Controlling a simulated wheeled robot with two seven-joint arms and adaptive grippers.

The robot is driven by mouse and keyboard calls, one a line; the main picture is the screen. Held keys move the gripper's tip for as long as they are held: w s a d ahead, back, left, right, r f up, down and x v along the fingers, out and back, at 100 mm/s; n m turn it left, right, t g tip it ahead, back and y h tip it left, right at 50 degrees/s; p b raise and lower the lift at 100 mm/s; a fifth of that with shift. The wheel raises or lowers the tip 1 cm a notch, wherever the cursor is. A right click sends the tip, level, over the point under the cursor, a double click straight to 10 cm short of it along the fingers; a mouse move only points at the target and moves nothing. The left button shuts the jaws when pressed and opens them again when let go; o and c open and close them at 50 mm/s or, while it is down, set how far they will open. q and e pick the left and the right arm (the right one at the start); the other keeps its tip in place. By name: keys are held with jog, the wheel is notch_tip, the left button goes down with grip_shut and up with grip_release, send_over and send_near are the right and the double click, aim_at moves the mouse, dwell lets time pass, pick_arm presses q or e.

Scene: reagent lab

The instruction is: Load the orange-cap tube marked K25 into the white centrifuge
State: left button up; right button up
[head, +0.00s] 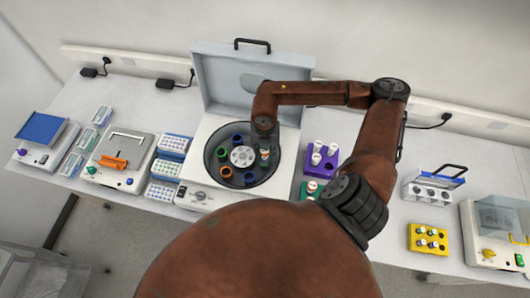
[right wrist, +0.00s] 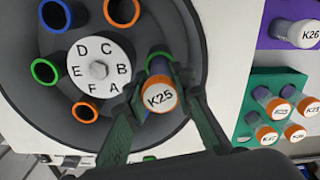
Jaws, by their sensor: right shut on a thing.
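The white centrifuge (head: 190,172) stands on the bench with its lid (head: 228,85) raised. Its rotor (right wrist: 97,60) has a white hub lettered A to F and colour-ringed sockets. The orange-cap tube K25 (right wrist: 158,94) is between the fingers of my right gripper (right wrist: 160,112), cap toward the wrist camera. My right gripper also shows in the head view (head: 264,138), reaching down into the bowl's right side, shut on the tube. A green-ringed socket (right wrist: 158,54) shows just behind the cap, near letter B. The tube's lower end is hidden, so I cannot tell whether it is in a socket. My left gripper is not seen.
A purple rack (head: 333,161) with white-cap tubes and a green rack (right wrist: 252,88) with orange-cap tubes stand right of the centrifuge. A yellow rack (head: 427,246) is farther right. Blue-and-white tube racks (head: 164,170) stand close on the left. The raised lid stands behind the bowl.

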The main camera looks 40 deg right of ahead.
jog(key=shift+f+b, duration=1.1)
jog(key=shift+f, duration=0.3)
jog(key=o, duration=0.8)
jog(key=shift+o, duration=0.8)
jog(key=o, duration=0.5)
jog(key=shift+c, duration=0.2)
jog(key=shift+r, duration=0.2)
jog(key=shift+r+p, duration=2)
jog(key=shift+r, duration=1.9)
jog(key=shift+f, duration=0.1)
